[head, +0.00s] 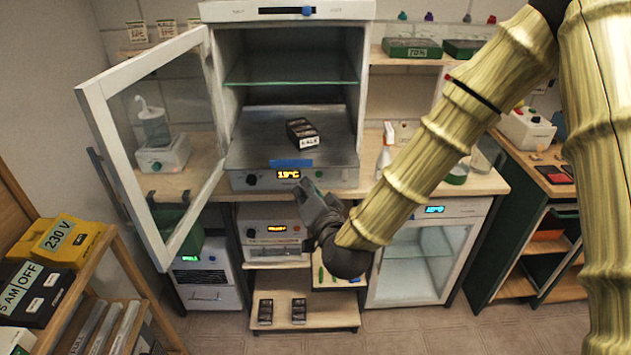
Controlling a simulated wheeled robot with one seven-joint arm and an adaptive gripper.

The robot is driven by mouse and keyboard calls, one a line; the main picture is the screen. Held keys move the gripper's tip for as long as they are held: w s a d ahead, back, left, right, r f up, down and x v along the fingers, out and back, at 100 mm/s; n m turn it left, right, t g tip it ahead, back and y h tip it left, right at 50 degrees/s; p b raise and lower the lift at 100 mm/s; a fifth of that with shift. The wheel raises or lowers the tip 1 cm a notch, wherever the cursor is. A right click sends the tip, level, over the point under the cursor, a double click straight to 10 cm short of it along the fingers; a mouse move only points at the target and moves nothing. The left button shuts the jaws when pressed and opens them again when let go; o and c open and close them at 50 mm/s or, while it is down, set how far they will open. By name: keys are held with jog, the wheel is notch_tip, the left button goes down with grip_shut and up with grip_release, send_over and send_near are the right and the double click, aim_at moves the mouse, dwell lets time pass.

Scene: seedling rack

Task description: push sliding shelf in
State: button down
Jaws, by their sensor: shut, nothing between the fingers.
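A grey metal shelf (255,150) juts forward from the lower part of the open white cabinet (222,80). A blue strip (292,163) marks the middle of its front edge. A small black seedling tray (302,131) with a white label lies on the shelf, right of its middle. My gripper (301,188) is shut and empty. Its fingertips are just in front of and below the control panel with the 19°C display (288,174), under the blue strip. I cannot tell whether they touch the panel.
The cabinet's glass door (95,120) stands wide open to the left. A glass shelf (290,75) is higher inside. Below, a wooden board (283,312) sticks out with two black trays. A wooden rack (95,265) with yellow and black boxes stands at left.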

notch_tip(320, 180, down, 4)
jog(key=s+d+m+t+h+b, duration=0.25)
jog(key=m+h+b, duration=0.2)
jog(key=m, duration=0.75)
jog(key=w+p, duration=0.6)
jog(key=w, duration=0.9)
jog(key=shift+r+h+p, duration=0.2)
jog(key=shift+h+p, duration=0.15)
jog(key=shift+h, duration=0.1)
